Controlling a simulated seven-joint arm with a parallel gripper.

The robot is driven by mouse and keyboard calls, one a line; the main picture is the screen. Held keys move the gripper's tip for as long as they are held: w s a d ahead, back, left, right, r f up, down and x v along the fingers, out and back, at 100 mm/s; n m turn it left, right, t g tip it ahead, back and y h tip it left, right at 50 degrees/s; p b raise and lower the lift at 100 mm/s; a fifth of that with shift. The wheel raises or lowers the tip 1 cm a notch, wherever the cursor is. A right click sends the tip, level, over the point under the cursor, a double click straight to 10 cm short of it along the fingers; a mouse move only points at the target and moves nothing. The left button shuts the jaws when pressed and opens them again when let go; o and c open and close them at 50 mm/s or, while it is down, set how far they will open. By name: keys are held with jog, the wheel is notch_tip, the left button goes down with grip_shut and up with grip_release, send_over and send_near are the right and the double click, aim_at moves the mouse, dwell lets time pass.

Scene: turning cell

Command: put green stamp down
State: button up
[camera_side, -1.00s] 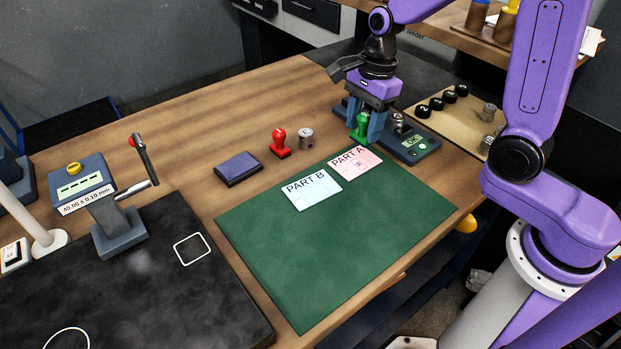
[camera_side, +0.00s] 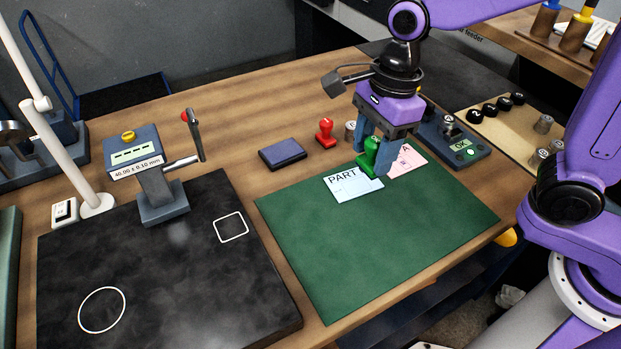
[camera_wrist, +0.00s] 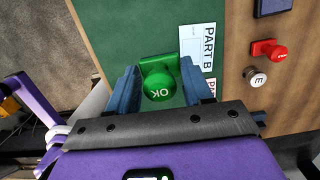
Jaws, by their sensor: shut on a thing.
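The green stamp (camera_side: 370,154) is held upright between the fingers of my gripper (camera_side: 373,160), over the back part of the green mat (camera_side: 370,240). In the wrist view its round knob marked OK (camera_wrist: 158,88) sits between the two blue fingers (camera_wrist: 160,92). In the side view the stamp is at the right edge of the white PART B card (camera_side: 350,188) and beside the pink PART A card (camera_side: 408,161), which my gripper partly hides. I cannot tell whether the stamp's base touches anything.
A red stamp (camera_side: 325,132) and a metal cylinder (camera_side: 350,131) stand behind the mat. A dark blue ink pad (camera_side: 282,153) lies to their left. A gauge with an OK display (camera_side: 460,146) is at right. The mat's front is clear.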

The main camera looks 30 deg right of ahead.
jog(key=w+a+f, duration=0.2)
jog(key=w, duration=0.1)
jog(key=w+a+f, duration=0.2)
jog(key=f, duration=0.1)
jog(key=w+a+f, duration=0.2)
jog(key=w+f, duration=0.1)
jog(key=shift+w, duration=0.35)
jog(key=shift+w+a+f, duration=0.1)
jog(key=shift+w+f, duration=0.05)
jog(key=shift+f, duration=1.65)
jog(key=shift+f, duration=0.2)
jog(key=o, duration=0.8)
jog(key=shift+o, duration=0.2)
jog(key=shift+r, duration=0.1)
notch_tip(320, 180, up, 12)
jog(key=d, duration=0.1)
jog(key=shift+d, duration=0.2)
